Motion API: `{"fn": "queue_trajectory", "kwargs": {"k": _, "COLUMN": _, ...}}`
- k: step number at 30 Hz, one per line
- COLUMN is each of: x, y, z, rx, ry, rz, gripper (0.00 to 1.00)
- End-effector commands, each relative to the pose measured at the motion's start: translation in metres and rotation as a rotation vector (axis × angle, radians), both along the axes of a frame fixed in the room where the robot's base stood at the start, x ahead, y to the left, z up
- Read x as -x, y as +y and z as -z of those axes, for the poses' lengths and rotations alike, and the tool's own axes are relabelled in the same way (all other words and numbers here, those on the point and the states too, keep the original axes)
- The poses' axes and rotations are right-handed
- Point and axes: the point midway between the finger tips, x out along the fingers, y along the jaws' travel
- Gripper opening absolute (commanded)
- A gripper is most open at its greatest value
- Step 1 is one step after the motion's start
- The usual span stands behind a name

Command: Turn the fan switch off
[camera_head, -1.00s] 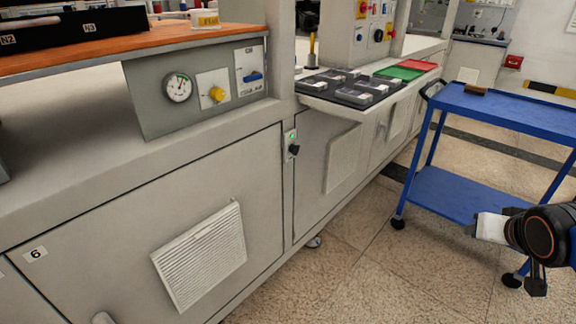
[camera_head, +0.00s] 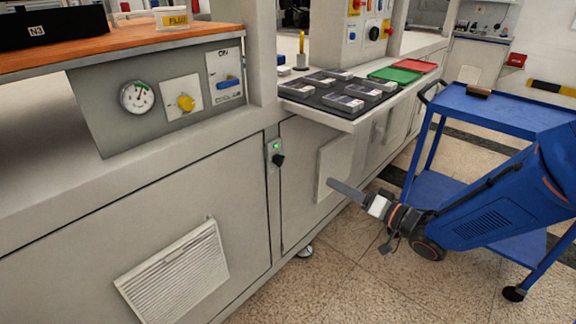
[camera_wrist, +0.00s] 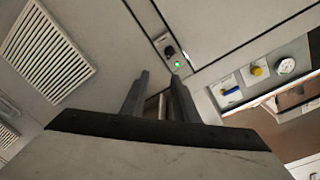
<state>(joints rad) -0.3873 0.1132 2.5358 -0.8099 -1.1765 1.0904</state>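A small switch plate on the cabinet front carries a black knob (camera_head: 278,160) below a lit green lamp (camera_head: 276,147). I take it for the fan switch; no label on it is readable. The knob also shows in the wrist view (camera_wrist: 169,51), near the lamp (camera_wrist: 178,64). My gripper (camera_head: 334,186) is right of and a little below the knob in the head view, apart from it. In the wrist view my two grey fingers (camera_wrist: 160,80) stand apart with a gap between them and nothing held. The knob lies beyond their tips.
A grey panel with a gauge (camera_head: 137,97), a yellow knob (camera_head: 186,103) and a blue-handled switch (camera_head: 229,84) is left of the plate. A ledge with a black tray (camera_head: 318,100) juts out above right. A blue cart (camera_head: 500,108) stands at right, behind my arm.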

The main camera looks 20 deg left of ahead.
Motion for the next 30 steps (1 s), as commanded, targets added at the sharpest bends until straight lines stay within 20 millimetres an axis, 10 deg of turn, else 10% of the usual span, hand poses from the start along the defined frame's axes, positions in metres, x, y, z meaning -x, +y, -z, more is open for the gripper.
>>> {"fn": "queue_trajectory", "kwargs": {"k": 30, "x": -0.04, "y": 0.136, "z": 0.001, "rx": -0.053, "ry": 0.026, "rz": -0.059, "gripper": 0.27}}
